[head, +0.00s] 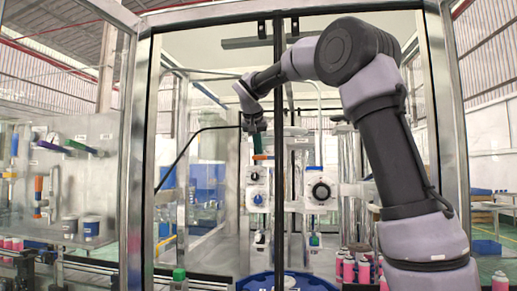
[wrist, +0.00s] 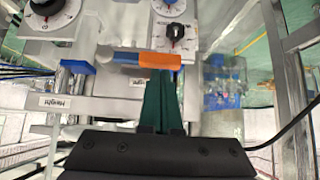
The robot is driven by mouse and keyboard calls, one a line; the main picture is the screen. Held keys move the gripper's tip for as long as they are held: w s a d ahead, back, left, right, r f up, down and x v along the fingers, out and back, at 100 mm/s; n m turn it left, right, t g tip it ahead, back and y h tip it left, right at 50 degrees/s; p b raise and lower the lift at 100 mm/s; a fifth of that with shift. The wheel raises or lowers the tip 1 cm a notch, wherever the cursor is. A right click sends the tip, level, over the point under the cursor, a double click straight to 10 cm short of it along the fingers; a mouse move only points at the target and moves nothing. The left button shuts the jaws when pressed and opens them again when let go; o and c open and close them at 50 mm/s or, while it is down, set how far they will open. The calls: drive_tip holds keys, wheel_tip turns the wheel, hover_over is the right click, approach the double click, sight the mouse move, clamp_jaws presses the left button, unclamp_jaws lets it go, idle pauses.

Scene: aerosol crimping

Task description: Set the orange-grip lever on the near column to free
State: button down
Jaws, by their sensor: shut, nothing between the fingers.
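The orange-grip lever (wrist: 160,61) lies crosswise in the wrist view, just below the dials of a white column head. My gripper (wrist: 164,78) has its green fingers shut and empty, with the tips right at the lower edge of the orange grip. I cannot tell whether they touch it. In the head view my gripper (head: 258,151) points down above the white dial unit (head: 257,188) of the column. The lever is too small to make out there. A small label (wrist: 137,82) beside the lever is unreadable.
A blue-ended part (wrist: 77,67) and a "Height" label (wrist: 62,102) sit left of the lever in the wrist view. A black dial (head: 320,190) is on the neighbouring unit. Pink cans (head: 348,268) stand at lower right. Door frames flank my arm.

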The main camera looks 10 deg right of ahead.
sight(257, 158)
drive_tip(key=shift+a+f+h, duration=0.15)
drive_tip(key=shift+f+h, duration=0.25)
idle(0.5)
drive_tip(key=shift+w+a+f+n+g+h, duration=0.1)
drive_tip(key=shift+a+f+n+g+h, duration=0.1)
drive_tip(key=shift+f+n+h, duration=0.3)
drive_tip(key=shift+w+a+f+n+g+h, duration=0.1)
drive_tip(key=shift+a+f+n+g+h, duration=0.15)
drive_tip(key=shift+f+h, duration=0.35)
drive_tip(key=shift+s+d+f+n+g+h, duration=0.1)
drive_tip(key=shift+d+f+n+h, duration=0.15)
drive_tip(key=shift+f+n+h, duration=0.6)
drive_tip(key=shift+s+d+f+n+g+h, duration=0.15)
drive_tip(key=shift+d+f+n+h, duration=0.25)
drive_tip(key=shift+f+h, duration=0.7)
drive_tip(key=shift+d+f+n+g+h, duration=0.1)
drive_tip(key=shift+d+f+n+h, duration=0.05)
drive_tip(key=shift+f+n+h, duration=0.85)
drive_tip(key=shift+r, duration=0.15)
drive_tip(key=shift+r, duration=0.1)
